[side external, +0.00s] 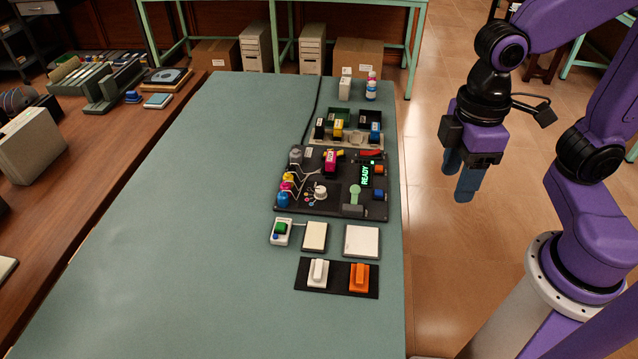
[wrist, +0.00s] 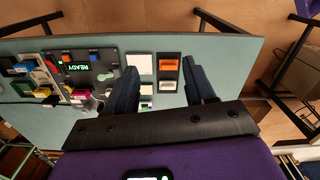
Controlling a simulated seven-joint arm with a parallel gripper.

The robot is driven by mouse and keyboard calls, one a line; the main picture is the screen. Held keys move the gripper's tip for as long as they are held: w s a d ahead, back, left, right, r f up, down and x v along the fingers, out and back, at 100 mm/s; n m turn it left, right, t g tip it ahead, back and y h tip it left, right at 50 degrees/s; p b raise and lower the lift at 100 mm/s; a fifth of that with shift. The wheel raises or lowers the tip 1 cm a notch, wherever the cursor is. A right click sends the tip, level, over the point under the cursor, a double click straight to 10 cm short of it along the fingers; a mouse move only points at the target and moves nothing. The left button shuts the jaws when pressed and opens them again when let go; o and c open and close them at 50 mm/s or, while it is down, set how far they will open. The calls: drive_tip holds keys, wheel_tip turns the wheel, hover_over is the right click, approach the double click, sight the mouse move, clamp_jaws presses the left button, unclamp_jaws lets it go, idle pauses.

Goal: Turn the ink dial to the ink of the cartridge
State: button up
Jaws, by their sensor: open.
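The dark control panel (side external: 345,212) lies on the green table. The ink dial, a small white knob (side external: 320,192), stands on the panel with small coloured dots at its left; where it points is too small to tell. A magenta cartridge (side external: 330,162) with a white label sits upright at the panel's back middle. Black (side external: 320,130), yellow (side external: 338,131) and blue (side external: 375,132) cartridges stand in a rack behind the panel. My gripper (side external: 462,180) is open and empty, beyond the table's right edge and apart from everything. Its two fingers also show in the wrist view (wrist: 160,70).
Coloured ink pots (side external: 284,198) line the panel's left side. A green READY display (side external: 365,175) and a green lever (side external: 354,192) are at its right. Pads, a green-button box (side external: 281,231) and white and orange switches (side external: 359,277) lie in front. The table's left is clear.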

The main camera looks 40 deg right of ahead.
drive_tip(key=w+a+r+m+g, duration=0.1)
drive_tip(key=w+a+m, duration=0.15)
drive_tip(key=w, duration=0.35)
drive_tip(key=w+a+m, duration=0.1)
drive_tip(key=w+a, duration=0.3)
drive_tip(key=w, duration=0.3)
drive_tip(key=m+g, duration=0.2)
drive_tip(key=m, duration=0.3)
hover_over(320, 188)
drive_tip(key=w+a, duration=0.1)
drive_tip(key=a, duration=0.4)
wheel_tip(320, 188, down, 4)
drive_tip(key=w+d+f+m+g, duration=0.1)
drive_tip(key=w+d+f+m, duration=0.2)
drive_tip(key=w+d+f, duration=0.25)
drive_tip(key=x, duration=1.6)
drive_tip(key=shift+s+a+f, duration=0.2)
drive_tip(key=shift+a+f, duration=0.1)
drive_tip(key=shift+c, duration=0.3)
clamp_jaws()
